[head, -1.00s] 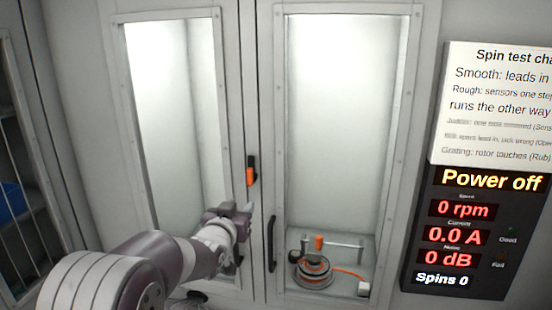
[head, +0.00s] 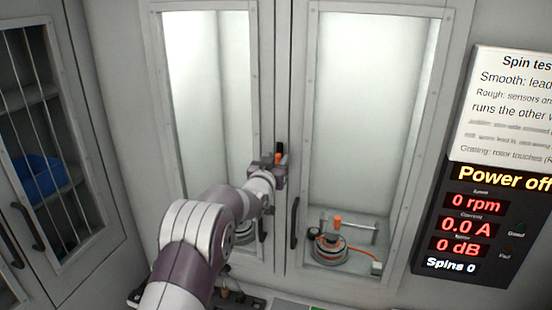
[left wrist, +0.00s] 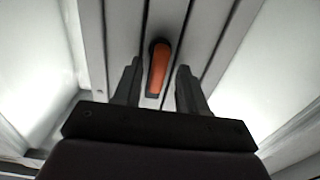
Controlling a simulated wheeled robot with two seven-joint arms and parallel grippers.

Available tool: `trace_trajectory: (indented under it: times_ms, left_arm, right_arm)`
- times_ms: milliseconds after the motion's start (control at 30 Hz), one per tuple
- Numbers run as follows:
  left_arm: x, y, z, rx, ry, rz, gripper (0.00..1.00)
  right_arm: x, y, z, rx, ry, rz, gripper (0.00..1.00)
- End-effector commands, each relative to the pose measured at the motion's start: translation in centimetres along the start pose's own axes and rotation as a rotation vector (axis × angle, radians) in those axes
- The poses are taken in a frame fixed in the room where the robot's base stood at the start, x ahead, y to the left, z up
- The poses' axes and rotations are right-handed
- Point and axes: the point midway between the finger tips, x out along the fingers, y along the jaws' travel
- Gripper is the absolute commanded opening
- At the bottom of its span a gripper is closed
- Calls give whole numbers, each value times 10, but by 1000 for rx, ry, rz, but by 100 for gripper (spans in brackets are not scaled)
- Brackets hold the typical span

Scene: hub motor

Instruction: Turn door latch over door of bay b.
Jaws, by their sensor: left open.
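The door latch (head: 278,157) is a small orange lever with a dark part, on the post between two glazed doors. In the left wrist view the orange lever (left wrist: 159,68) stands roughly upright. My left gripper (head: 273,163) is at the latch. In the wrist view the open fingers (left wrist: 159,82) show on either side of the lever, with gaps; contact cannot be seen. The left door (head: 167,130) and right door (head: 301,130) both look shut. No label shows which is bay b. My right gripper is out of view.
A motor with orange parts (head: 330,245) sits in the right bay. Dark handles (head: 294,223) flank the post. A display panel (head: 480,220) reading "Power off" is at right. A barred cabinet (head: 50,150) with a blue item stands at left.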

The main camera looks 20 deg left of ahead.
Motion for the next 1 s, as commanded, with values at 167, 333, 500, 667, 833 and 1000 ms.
trace_trajectory:
  times_ms: [167, 333, 500, 667, 833, 1000]
  left_arm:
    - [0, 0, 1, 0, -1, 0, 28]
    - [0, 0, 0, 0, 0, 1, 0]
    - [0, 0, 2, 10, 0, 0, 0]
    - [-1, 1, 4, 56, 3, 0, 0]
    - [-1, 3, 8, 160, 5, 0, 0]
    - [-1, 5, 10, 310, 5, 0, 0]
  right_arm:
    - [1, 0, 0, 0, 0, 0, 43]
    - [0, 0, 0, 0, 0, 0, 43]
    - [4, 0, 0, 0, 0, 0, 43]
    - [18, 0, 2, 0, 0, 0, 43]
    - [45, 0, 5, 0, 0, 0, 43]
    - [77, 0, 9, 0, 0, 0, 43]
